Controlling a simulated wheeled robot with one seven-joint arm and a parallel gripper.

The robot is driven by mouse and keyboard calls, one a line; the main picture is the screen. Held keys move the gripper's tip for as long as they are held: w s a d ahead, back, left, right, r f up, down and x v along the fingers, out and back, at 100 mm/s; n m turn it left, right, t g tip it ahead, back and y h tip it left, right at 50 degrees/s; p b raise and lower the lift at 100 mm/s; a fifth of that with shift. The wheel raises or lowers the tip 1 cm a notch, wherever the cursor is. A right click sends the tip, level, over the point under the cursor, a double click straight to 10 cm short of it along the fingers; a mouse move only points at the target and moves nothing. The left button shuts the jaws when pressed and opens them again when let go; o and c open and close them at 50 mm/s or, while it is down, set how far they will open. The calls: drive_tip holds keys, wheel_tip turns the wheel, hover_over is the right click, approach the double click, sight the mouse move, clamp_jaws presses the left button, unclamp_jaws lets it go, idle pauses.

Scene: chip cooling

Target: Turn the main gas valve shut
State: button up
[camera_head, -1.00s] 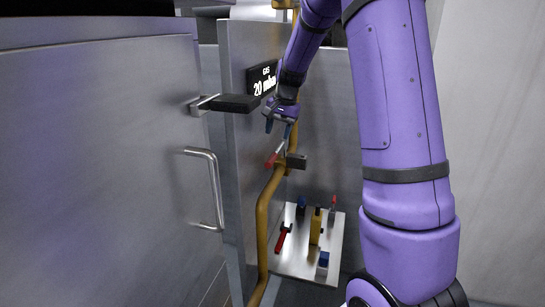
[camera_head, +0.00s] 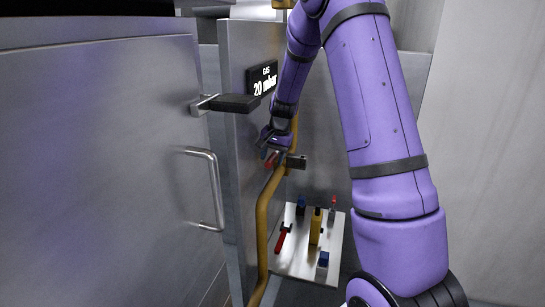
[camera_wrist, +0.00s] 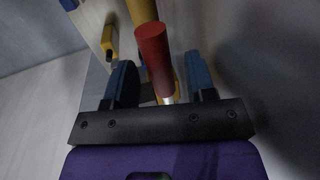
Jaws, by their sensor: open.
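The gas valve's red lever (camera_head: 271,159) sits on the yellow gas pipe (camera_head: 263,215), with a dark valve body (camera_head: 296,162) beside it. My gripper (camera_head: 270,150) is at the lever in the head view and partly covers it. In the wrist view the red lever (camera_wrist: 153,55) stands between the two blue fingertips of my gripper (camera_wrist: 160,80), with a gap on each side. The gripper is open. The lever's lower end shows a pale metal shaft; the valve body is mostly hidden there.
A gas display (camera_head: 263,80) reads 20 mbar. A black lever-like block (camera_head: 236,103) and a metal door handle (camera_head: 207,190) stick out at left. A pale panel (camera_head: 290,262) below holds several tools or fittings, one red, one yellow, some blue.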

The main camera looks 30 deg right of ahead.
clamp_jaws()
drive_tip(key=shift+s+d, duration=0.1)
drive_tip(key=s+d+n+g, duration=0.2)
drive_tip(key=s+d+n, duration=0.3)
drive_tip(key=d+n, duration=0.45)
drive_tip(key=w+d+n+g, duration=0.1)
drive_tip(key=w+d+n, duration=0.2)
drive_tip(key=d+n, duration=0.5)
drive_tip(key=d, duration=0.3)
drive_tip(key=shift+d+n, duration=0.25)
drive_tip(key=shift+n, duration=0.1)
drive_tip(key=shift+w+r, duration=0.1)
unclamp_jaws()
